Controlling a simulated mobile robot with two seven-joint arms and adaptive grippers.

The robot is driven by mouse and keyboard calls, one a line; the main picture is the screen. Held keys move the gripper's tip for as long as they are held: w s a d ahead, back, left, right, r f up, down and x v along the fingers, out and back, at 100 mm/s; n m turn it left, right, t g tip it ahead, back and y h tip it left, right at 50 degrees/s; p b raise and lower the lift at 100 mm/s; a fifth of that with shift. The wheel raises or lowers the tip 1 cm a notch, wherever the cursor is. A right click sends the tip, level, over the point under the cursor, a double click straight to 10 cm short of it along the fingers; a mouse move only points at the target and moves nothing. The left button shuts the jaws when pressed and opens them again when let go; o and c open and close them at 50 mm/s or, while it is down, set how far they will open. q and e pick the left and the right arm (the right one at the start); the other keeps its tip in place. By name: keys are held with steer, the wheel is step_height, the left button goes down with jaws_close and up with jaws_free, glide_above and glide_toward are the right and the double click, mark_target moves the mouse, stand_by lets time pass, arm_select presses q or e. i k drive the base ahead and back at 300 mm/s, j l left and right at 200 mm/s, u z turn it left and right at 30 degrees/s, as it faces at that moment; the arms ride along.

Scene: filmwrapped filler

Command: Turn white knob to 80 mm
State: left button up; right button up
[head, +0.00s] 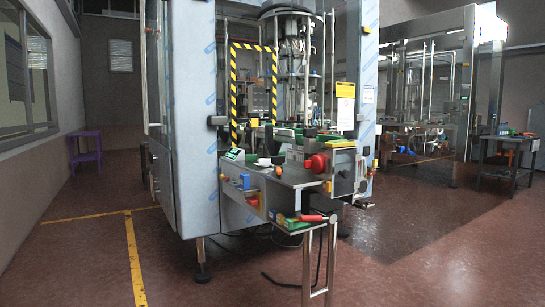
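A small white, rounded part (264,161), which may be the white knob, sits on the front ledge of the filling machine (195,120). It is too small to make out any scale or its setting. A small box with a green face (235,154) stands to its left, and a large red knob (317,163) is to its right. Neither of my grippers is in the head view.
A steel shelf (300,222) with a red-handled tool (312,218) juts out at the front on a metal leg (332,255). A dark cable lies on the floor. Open floor (90,245) lies left. A purple stool (86,147) and second machine (430,100) stand farther back.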

mark_target(265, 162)
steer(key=i, duration=0.4)
steer(key=i+j+z, duration=0.15)
steer(key=z, duration=0.3)
steer(key=j+z, duration=0.45)
steer(key=i+j+z, duration=0.1)
steer(key=j, duration=0.25)
steer(key=i+j+z, duration=0.15)
steer(key=j, duration=0.2)
steer(key=j+z, duration=0.1)
steer(key=j, duration=0.25)
